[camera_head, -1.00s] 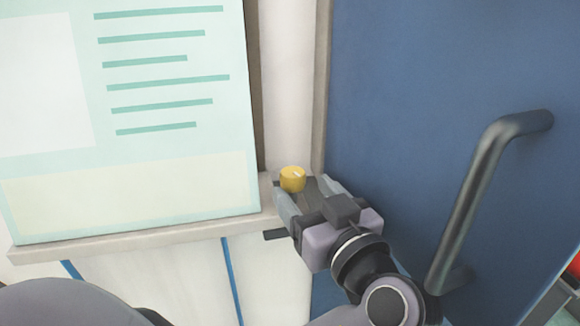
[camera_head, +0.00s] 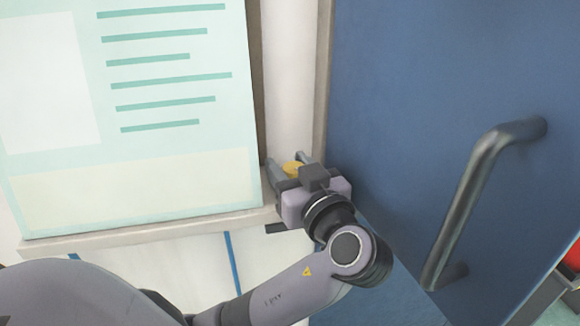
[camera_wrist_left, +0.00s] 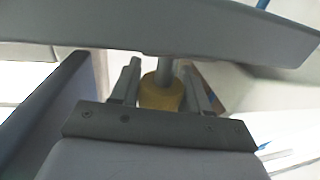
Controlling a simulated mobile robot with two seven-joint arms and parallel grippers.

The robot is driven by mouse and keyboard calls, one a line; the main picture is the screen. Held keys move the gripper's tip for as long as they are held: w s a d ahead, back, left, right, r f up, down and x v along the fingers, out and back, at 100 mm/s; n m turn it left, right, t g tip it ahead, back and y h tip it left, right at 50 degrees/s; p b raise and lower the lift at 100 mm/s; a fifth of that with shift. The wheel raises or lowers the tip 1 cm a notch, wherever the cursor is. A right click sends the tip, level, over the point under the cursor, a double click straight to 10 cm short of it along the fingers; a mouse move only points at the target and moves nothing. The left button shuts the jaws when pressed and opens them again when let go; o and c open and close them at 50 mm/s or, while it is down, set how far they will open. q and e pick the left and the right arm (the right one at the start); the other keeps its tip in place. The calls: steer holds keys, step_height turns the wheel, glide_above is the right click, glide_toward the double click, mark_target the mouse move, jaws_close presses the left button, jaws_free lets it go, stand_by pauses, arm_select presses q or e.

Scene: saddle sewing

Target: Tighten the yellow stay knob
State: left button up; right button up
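The yellow stay knob (camera_head: 292,168) sits on the ledge beside the blue door and is partly hidden behind my left gripper. My left gripper (camera_head: 288,164) reaches it from below in the head view, with one finger on each side. In the left wrist view, the knob (camera_wrist_left: 162,93) sits between the two fingers (camera_wrist_left: 162,84) below a grey post. Both fingers appear to lie against its sides, with no clear gap. My right gripper is not in view.
The blue door (camera_head: 430,70) with a dark bar handle (camera_head: 480,190) stands to the right of the knob. A pale green board (camera_head: 190,160) rests on a ledge (camera_head: 150,232) to the left. Something red shows at the right edge.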

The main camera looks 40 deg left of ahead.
arm_select(q)
steer(key=shift+f+m+t+h+b, duration=0.25)
steer(key=shift+m+t+h+b, duration=0.4)
steer(key=shift+t, duration=0.25)
steer(key=shift+w+d+r+m+t+h+b, duration=0.1)
steer(key=shift+m+t+h+b, duration=0.15)
steer(key=shift+m+t+h, duration=0.2)
steer(key=shift+w+d+r+m+t+h+b, duration=0.1)
steer(key=shift+m+t+h+b, duration=0.1)
steer(key=shift+m+t+h, duration=0.25)
steer(key=o, duration=1)
steer(key=shift+s+d, duration=0.3)
steer(key=shift+s, duration=0.1)
steer(key=shift+b+v, duration=0.7)
steer(key=shift+v, duration=2.4)
